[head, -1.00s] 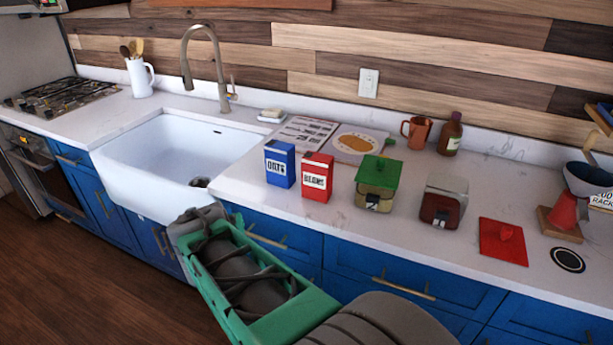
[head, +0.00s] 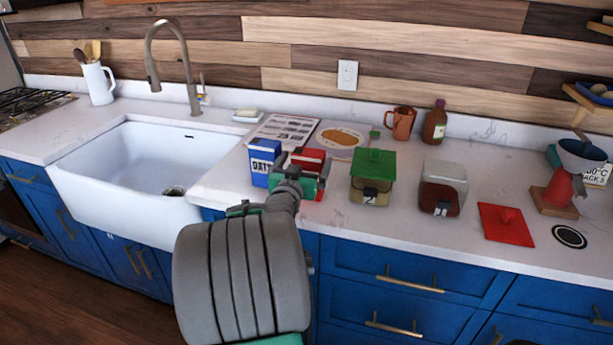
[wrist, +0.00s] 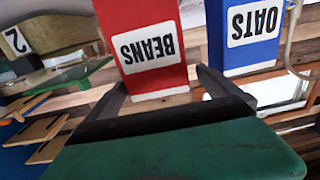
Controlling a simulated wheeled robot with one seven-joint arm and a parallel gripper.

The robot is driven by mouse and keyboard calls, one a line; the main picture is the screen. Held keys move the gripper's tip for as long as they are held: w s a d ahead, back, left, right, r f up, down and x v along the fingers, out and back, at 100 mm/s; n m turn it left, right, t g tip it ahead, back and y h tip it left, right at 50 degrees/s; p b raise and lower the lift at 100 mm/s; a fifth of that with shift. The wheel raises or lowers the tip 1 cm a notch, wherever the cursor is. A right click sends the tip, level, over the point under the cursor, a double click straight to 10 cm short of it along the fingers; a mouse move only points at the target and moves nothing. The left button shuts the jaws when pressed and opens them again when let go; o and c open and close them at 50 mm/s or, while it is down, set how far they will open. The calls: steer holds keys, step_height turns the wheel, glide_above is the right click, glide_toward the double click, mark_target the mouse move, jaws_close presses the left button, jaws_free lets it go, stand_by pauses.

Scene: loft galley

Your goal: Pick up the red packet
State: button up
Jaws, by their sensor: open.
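The red packet (head: 309,157), labelled BEANS, stands upright on the white counter, partly hidden behind my gripper (head: 297,181) in the head view. In the wrist view the red packet (wrist: 147,40) appears upside down, just ahead of my gripper (wrist: 163,84). My gripper is open; one finger shows near the packet's left edge and the other near the gap between it and the blue packet. I cannot tell how far the fingers reach around it. The blue OATS packet (head: 263,161) stands close to its left; it also shows in the wrist view (wrist: 244,30).
A green-lidded canister (head: 373,178) and a grey-and-red canister (head: 442,188) stand to the right. A red flat piece (head: 506,226) lies farther right. A printed sheet (head: 285,131) and a picture board (head: 338,138) lie behind. The white sink (head: 135,175) is left.

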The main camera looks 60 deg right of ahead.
mark_target(311, 151)
steer(key=d, duration=0.1)
steer(key=d+p, duration=0.1)
steer(key=d, duration=0.3)
steer(key=shift+w+d, duration=0.2)
steer(key=shift+w, duration=0.15)
steer(key=shift+c, duration=0.3)
steer(key=c, duration=2)
steer(key=shift+c, duration=0.3)
steer(key=shift+r, duration=0.15)
